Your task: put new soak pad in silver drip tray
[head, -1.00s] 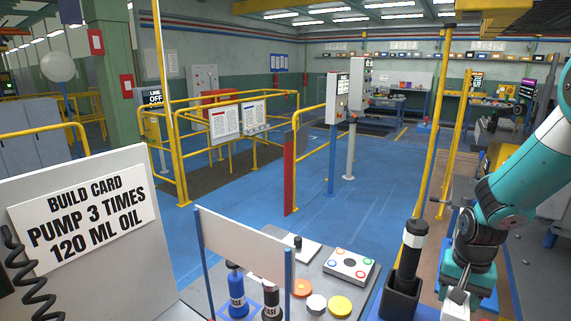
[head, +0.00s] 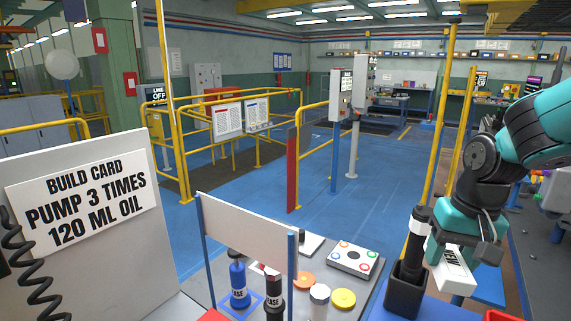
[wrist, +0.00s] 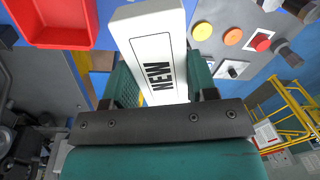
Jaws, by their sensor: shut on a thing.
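The new soak pad is a white block marked NEW (head: 453,272), tilted at the lower right of the head view. It also fills the middle of the wrist view (wrist: 150,45), with its lettering facing the camera. My gripper (head: 462,250) is shut on the pad, which sticks out beyond the fingers. In the wrist view my gripper (wrist: 160,95) has a finger on each side of the pad. The pad is in the air, close to a black bottle in a dark holder. I cannot make out the silver drip tray in either view.
A black bottle (head: 416,245) stands in a dark holder (head: 404,292) just left of the pad. A red bin (wrist: 68,25) lies at the wrist view's upper left. A bench with coloured buttons (head: 353,257) and bottles (head: 237,280) stands behind a white board (head: 247,235).

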